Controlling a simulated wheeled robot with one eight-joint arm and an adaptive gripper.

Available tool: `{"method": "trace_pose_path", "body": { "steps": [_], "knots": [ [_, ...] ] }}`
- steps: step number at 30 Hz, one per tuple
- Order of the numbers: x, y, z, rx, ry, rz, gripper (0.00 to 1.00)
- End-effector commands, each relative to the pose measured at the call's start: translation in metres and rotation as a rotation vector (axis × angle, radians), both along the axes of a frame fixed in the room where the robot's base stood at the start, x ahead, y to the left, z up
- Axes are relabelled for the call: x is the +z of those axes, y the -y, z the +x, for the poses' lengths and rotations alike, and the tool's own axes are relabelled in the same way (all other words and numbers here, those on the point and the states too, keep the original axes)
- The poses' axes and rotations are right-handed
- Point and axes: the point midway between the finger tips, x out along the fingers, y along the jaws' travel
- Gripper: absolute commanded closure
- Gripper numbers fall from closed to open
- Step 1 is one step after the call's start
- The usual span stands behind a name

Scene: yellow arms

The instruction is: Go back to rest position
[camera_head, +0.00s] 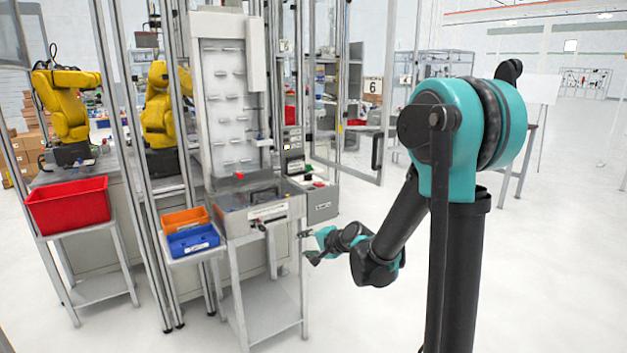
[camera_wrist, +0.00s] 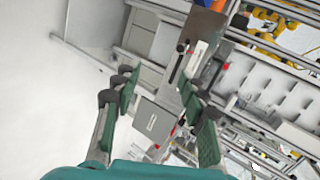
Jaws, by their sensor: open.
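My gripper (camera_head: 310,246) is at the end of my teal and black arm, in front of the grey workstation (camera_head: 262,212) in the head view. Its tips are to the right of the workstation's front and look apart from it. In the wrist view my gripper (camera_wrist: 160,92) has its two green-padded fingers spread wide, with nothing between the pads. The grey workstation (camera_wrist: 205,45) shows beyond the fingers, tilted in that view. My arm is bent and reaches left and downward from my column.
A red bin (camera_head: 68,206) stands on a side stand at left. Orange (camera_head: 184,219) and blue (camera_head: 193,240) bins sit beside the workstation. Yellow robot arms (camera_head: 68,100) stand behind posts. A clear door panel (camera_head: 355,140) stands open behind my arm. Floor at right is free.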

Motion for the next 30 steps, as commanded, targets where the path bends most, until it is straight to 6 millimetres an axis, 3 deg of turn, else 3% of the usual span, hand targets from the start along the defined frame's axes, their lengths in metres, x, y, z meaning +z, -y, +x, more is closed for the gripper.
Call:
{"method": "trace_pose_path", "body": {
  "steps": [9, 18, 24, 30],
  "knots": [
    [-0.032, 0.094, -0.113, 0.201, 0.005, -0.517, 0.58],
    [-0.071, 0.182, -0.222, 0.405, -0.09, -0.923, 0.58],
    [-0.084, 0.212, -0.261, 0.483, -0.145, -1.05, 0.58],
    [-0.085, 0.218, -0.267, 0.499, -0.156, -1.072, 0.58]
  ]
}}
